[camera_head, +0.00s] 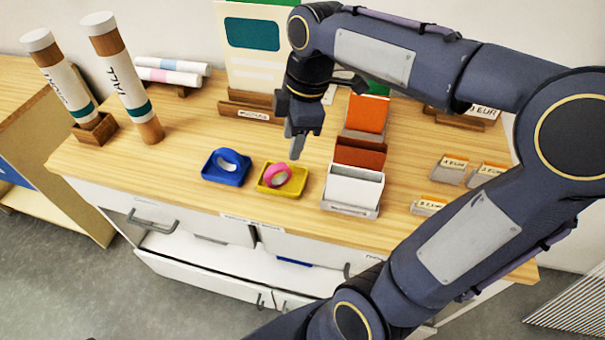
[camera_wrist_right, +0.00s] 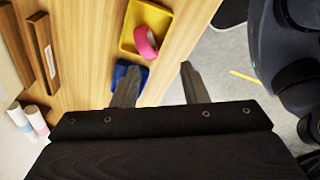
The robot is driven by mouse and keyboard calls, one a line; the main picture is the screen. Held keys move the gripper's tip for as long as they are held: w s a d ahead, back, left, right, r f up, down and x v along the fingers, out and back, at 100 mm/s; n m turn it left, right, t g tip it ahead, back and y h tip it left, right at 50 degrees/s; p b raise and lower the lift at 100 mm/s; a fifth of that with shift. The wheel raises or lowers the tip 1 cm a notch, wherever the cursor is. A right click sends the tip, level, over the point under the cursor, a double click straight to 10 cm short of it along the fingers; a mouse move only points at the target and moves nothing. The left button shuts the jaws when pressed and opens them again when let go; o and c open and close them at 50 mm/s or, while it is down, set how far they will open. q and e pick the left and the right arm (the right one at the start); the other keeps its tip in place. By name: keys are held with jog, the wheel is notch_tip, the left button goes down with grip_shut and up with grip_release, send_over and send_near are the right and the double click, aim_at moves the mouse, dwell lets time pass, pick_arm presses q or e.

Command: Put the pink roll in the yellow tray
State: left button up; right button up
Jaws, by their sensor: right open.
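The pink roll (camera_head: 275,175) sits in the yellow tray (camera_head: 295,189) on the wooden table, leaning over the tray's left side. In the right wrist view the pink roll (camera_wrist_right: 146,42) lies at the lower right part of the yellow tray (camera_wrist_right: 128,37). My right gripper (camera_head: 297,150) is just above and behind the tray, apart from the roll. In the right wrist view its fingers (camera_wrist_right: 158,88) are spread with nothing between them touching. My left gripper is not in view.
A blue tray (camera_head: 222,179) with a blue-and-white roll stands left of the yellow tray. A card holder (camera_head: 352,190) stands close on the right. Two tall tubes (camera_head: 125,80) stand at the back left. The table's front edge is clear.

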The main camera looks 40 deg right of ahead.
jog(key=s+a+f+m+t+y, duration=0.1)
jog(key=s+a+f+m+t, duration=0.1)
jog(key=s+m, duration=0.4)
jog(key=s+a+f+m+t+y, duration=0.1)
jog(key=s+a+f+m+t, duration=0.1)
jog(key=s+m, duration=0.5)
notch_tip(320, 180, down, 2)
jog(key=shift+a+f+m, duration=0.2)
jog(key=shift+a+m, duration=0.25)
jog(key=shift+m, duration=0.65)
jog(key=shift+t, duration=0.3)
jog(key=shift+c, duration=0.4)
